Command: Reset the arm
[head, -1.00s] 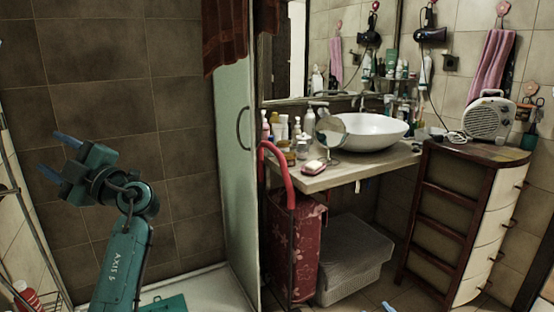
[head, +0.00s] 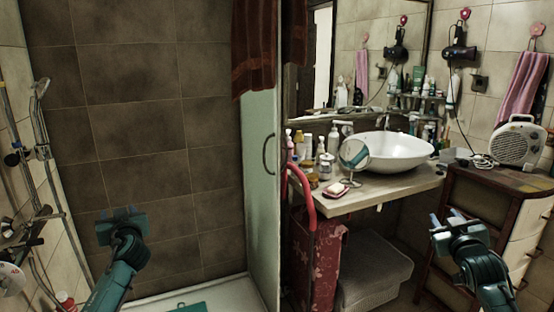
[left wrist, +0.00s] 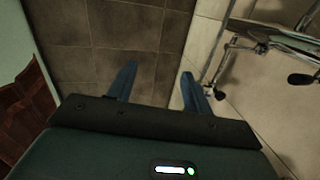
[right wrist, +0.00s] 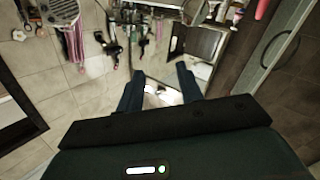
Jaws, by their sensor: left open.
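My left gripper (head: 124,212) is raised in front of the brown tiled shower wall at the left of the head view. In the left wrist view its two blue fingers (left wrist: 158,82) stand apart with nothing between them. My right gripper (head: 450,220) is in front of the wooden drawer cabinet, right of the washbasin. In the right wrist view its fingers (right wrist: 158,85) are apart and empty. Both arms are bent upward, and neither gripper is seen touching anything.
A white basin (head: 397,152) stands on a counter (head: 390,187) with bottles and a round mirror (head: 354,152). A glass door (head: 260,200) borders the shower. Shower fittings (head: 42,150) are at far left.

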